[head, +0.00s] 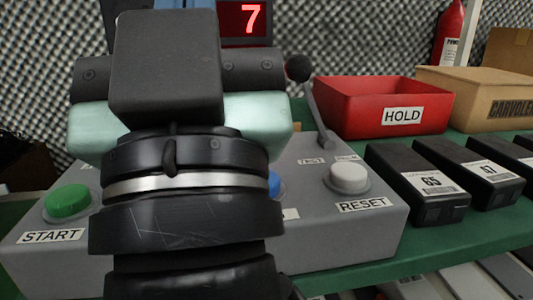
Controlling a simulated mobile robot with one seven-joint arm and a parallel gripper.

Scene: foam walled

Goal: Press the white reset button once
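The white reset button (348,178) sits on the right side of a grey control box (340,235), above a label reading RESET (362,205). It stands clear of my arm in the head view. My arm covers the middle of the box, left of the white button. The fingertips of my gripper are hidden behind its own body, so its opening does not show.
A green START button (68,201) is at left and a blue button (274,184) is partly hidden. A lever (315,105) rises behind the box. A red HOLD bin (385,105), cardboard box (475,98) and black numbered packs (418,183) stand right.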

